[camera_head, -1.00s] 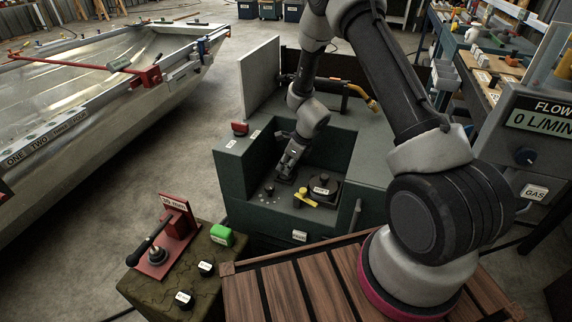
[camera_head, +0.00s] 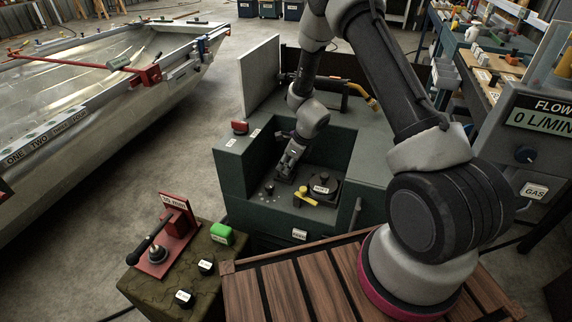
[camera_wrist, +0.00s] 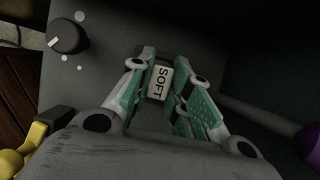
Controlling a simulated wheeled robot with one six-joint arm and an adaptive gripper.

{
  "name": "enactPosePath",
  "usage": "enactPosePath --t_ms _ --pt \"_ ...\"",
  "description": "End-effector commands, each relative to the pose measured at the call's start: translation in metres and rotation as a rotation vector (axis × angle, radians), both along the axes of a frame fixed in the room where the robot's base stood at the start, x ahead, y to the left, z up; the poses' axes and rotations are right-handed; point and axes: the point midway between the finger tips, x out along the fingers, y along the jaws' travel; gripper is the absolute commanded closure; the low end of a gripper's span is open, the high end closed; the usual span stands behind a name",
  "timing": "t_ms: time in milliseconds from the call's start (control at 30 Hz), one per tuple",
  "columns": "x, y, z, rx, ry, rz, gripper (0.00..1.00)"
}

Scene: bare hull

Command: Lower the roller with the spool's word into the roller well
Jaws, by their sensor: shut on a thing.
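My gripper (camera_wrist: 165,92) is shut on a small roller (camera_wrist: 159,83) whose white label reads SOFT, between its green finger pads in the wrist view. In the head view my gripper (camera_head: 284,178) is low inside the open bay of the dark green machine (camera_head: 237,178). The roller is hidden by the fingers there, and no roller well can be made out. The black spool (camera_head: 323,180) with a white label is just right of my gripper; its word is too small to read. A yellow lever (camera_head: 304,197) is in front of the spool.
A black knob (camera_wrist: 68,37) with white dots is beside my gripper. Two labelled black rollers (camera_head: 206,267) (camera_head: 184,298) and a green block (camera_head: 221,234) are on the camouflage-topped stand, near a red lever fixture (camera_head: 172,234). The bay's walls stand close around my gripper.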

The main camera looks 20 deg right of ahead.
Motion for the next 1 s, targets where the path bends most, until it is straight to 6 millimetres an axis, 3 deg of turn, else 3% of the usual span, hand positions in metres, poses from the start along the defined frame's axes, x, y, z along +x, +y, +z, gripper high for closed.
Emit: enactPosePath --t_ms 367,400,533,767,900,1000 --pt "-0.0001 -0.0001 -0.0059 0.000 0.000 -0.001 1.00" --pt "-0.0001 -0.0001 -0.0062 0.000 0.000 -0.001 0.79" --pt "-0.0001 -0.0001 -0.0060 0.000 0.000 -0.001 0.56" --pt "-0.0001 0.0001 -0.0060 0.000 0.000 0.000 0.56" --pt "-0.0001 0.0000 -0.0060 0.000 0.000 0.000 0.34" --pt "0.0000 -0.0001 -0.0060 0.000 0.000 0.000 0.34"
